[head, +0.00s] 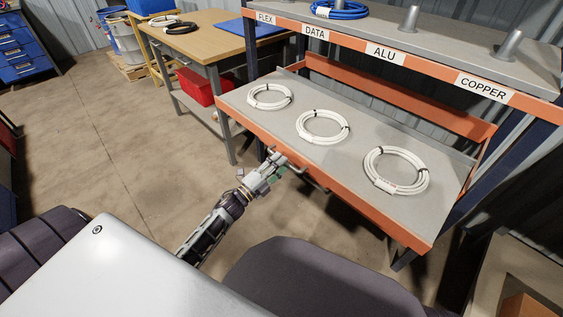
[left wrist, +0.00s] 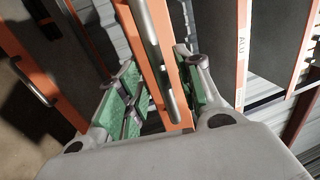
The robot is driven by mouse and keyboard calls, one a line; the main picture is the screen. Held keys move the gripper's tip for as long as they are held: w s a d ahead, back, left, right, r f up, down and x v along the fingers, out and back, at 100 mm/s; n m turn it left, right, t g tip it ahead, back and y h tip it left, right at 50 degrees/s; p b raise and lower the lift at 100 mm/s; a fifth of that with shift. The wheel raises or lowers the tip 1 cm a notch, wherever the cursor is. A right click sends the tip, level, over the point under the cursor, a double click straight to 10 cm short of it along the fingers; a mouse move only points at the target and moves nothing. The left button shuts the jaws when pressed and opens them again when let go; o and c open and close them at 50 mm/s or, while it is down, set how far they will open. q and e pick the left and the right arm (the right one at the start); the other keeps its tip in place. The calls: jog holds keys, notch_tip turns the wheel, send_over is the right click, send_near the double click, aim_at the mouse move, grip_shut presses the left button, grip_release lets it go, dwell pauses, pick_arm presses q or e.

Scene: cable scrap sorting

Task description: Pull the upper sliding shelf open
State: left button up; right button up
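The sliding shelf (head: 355,165) is a grey tray with an orange front edge, and it sticks out in front of the rack's uprights. Its grey bar handle (head: 315,182) is on the front edge. My left gripper (head: 279,166) is at the handle's left part, just in front of the orange edge. In the left wrist view, its green-padded fingers (left wrist: 162,92) stand apart on either side of the handle (left wrist: 152,35) and an orange strip. I see no clear grip on the bar. My right gripper is not in view.
Three white cable coils (head: 323,127) lie on the tray. A fixed shelf (head: 440,45) with labels stands above. Another orange edge with a handle (left wrist: 35,85) shows at left in the wrist view. A wooden table (head: 205,35) and red bin (head: 197,86) stand behind. Floor at left is clear.

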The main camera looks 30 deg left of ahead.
pick_arm(q)
jog(key=v, duration=1)
jog(key=shift+w, duration=0.1)
dwell(0.8)
